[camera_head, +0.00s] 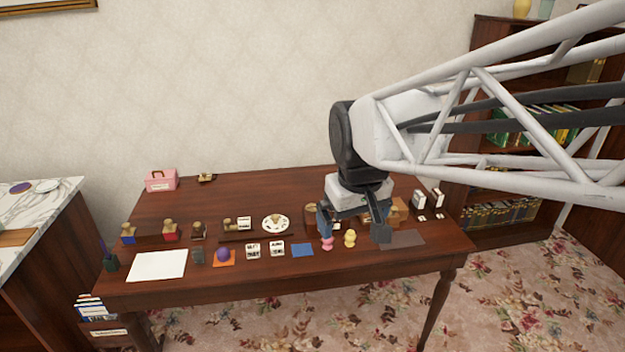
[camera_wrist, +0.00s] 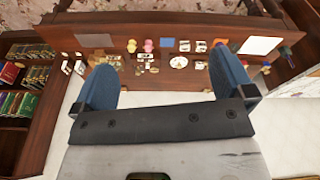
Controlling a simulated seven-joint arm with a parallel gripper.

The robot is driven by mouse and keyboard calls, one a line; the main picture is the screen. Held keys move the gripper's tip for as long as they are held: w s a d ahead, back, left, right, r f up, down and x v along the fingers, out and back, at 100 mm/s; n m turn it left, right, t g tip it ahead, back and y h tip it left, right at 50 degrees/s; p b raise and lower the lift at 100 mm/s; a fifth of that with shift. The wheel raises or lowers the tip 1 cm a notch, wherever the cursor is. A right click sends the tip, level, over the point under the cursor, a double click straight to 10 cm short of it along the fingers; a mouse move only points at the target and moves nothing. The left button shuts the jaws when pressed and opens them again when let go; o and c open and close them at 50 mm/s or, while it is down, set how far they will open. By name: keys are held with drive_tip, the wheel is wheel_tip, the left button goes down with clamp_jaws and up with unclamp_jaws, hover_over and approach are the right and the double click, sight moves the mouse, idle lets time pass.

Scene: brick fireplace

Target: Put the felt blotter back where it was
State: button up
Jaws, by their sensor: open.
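I cannot tell for sure which flat piece is the felt blotter. A dark grey flat mat (camera_head: 407,238) lies at the front right, partly behind my gripper's right finger. An orange square (camera_head: 232,261) lies under a purple ball (camera_head: 223,254). My gripper (camera_head: 352,232) is open, its fingers wide apart, over the right half of the table. Nothing shows between its fingers in the wrist view.
A pink figure (camera_head: 327,243) and a yellow figure (camera_head: 350,239) stand close to the gripper. Several stamps, a white plate (camera_head: 276,223) and a white sheet (camera_head: 157,265) stand or lie on the table (camera_head: 260,190). A pink box (camera_head: 161,180) is at back left. The back middle is clear.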

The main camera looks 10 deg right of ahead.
drive_tip(key=s+d+f+m, duration=0.1)
drive_tip(key=s+f, duration=0.1)
drive_tip(key=s, duration=0.4)
drive_tip(key=s+d+f+m, duration=0.1)
drive_tip(key=s+d, duration=0.1)
drive_tip(key=s, duration=0.4)
drive_tip(key=shift+f+m, duration=0.3)
drive_tip(key=shift+f, duration=0.05)
idle(0.5)
